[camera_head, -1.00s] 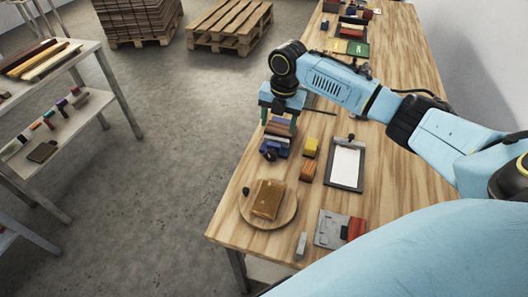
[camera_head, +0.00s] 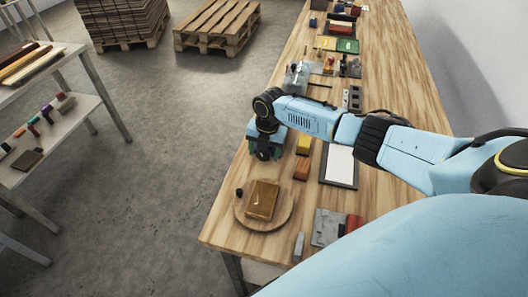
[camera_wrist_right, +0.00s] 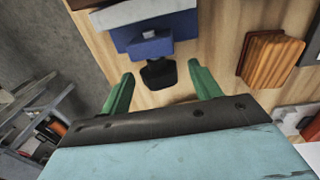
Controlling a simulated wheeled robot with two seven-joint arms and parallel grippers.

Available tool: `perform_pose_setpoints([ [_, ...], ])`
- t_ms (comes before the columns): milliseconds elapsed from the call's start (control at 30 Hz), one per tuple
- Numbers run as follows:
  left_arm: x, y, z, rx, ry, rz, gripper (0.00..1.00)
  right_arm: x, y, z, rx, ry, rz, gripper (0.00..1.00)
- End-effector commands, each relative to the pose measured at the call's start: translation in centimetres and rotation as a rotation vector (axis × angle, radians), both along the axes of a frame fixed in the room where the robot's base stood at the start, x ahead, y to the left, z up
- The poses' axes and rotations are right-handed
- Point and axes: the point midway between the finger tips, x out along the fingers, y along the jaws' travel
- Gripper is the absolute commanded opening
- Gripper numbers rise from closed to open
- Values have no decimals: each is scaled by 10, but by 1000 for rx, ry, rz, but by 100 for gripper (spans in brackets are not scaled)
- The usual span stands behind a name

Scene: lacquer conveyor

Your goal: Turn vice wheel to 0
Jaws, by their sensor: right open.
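The vice (camera_wrist_right: 150,44) shows in the right wrist view as a blue body with a grey block above it, on the wooden bench. Its dark wheel (camera_wrist_right: 158,74) faces my right gripper (camera_wrist_right: 160,70). The two green fingers are open, one to each side of the wheel, with a gap on both sides. I cannot tell if either finger touches it. In the head view my right gripper (camera_head: 265,150) hangs over the bench's left edge area and hides most of the vice. No number on the wheel can be read. My left gripper is not in view.
A yellow block (camera_head: 304,145) and an orange block (camera_head: 302,169) lie right of the vice. A round board (camera_head: 278,214) with a brown block (camera_head: 262,198) lies nearer. The floor (camera_head: 150,150) left of the bench is open.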

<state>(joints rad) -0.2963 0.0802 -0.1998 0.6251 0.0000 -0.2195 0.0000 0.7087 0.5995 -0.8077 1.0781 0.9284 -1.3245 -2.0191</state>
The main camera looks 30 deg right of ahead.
Motion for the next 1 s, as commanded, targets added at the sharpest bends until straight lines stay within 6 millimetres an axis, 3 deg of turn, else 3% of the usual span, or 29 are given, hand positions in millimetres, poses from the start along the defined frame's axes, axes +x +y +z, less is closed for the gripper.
perform_pose_setpoints([
  [333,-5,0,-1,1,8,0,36,0,0,-4,-1,-1,0,63],
  [667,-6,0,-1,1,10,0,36,0,0,-4,-1,-1,-1,20],
  [1000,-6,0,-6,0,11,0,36,2,1,-4,-35,38,0,18],
])
